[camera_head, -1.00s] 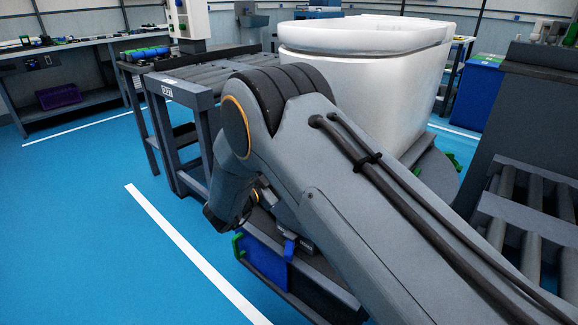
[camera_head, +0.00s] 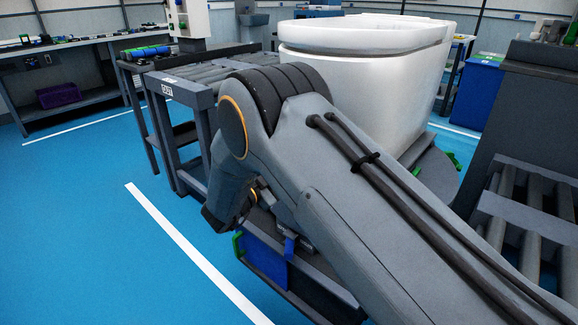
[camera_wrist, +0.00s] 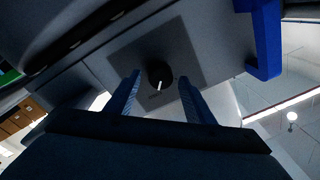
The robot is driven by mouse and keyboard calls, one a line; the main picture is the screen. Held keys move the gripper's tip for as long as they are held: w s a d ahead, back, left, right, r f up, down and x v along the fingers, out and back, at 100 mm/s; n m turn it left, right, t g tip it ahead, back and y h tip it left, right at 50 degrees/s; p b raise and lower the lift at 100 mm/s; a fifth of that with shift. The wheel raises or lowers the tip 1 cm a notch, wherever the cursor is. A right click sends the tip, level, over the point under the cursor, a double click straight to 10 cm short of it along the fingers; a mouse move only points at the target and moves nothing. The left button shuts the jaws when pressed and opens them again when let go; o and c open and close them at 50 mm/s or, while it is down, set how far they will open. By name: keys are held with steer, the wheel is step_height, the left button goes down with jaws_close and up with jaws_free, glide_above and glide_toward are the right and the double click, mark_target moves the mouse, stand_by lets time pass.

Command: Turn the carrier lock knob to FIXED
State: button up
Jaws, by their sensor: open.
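The carrier lock knob (camera_wrist: 160,75) shows in the wrist view as a round black knob with a white pointer line, on a dark square plate (camera_wrist: 190,42). Small lettering beside it is too small to read. My gripper (camera_wrist: 158,82) is open, its two blue fingers on either side of the knob in this view. I cannot tell whether they touch it. In the head view my arm hides the knob and most of my gripper. The white toilet (camera_head: 365,75) stands on the carrier behind my arm.
A blue handle (camera_wrist: 264,40) sticks out right of the plate in the wrist view. In the head view, a blue panel (camera_head: 264,262) with a green handle is on the carrier's near side. Roller conveyors stand at left (camera_head: 200,70) and right (camera_head: 520,220). The blue floor at left is clear.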

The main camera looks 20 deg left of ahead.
steer(key=v, duration=0.7)
steer(key=shift+s+p, duration=0.15)
steer(key=shift+p, duration=0.25)
steer(key=shift+f, duration=0.1)
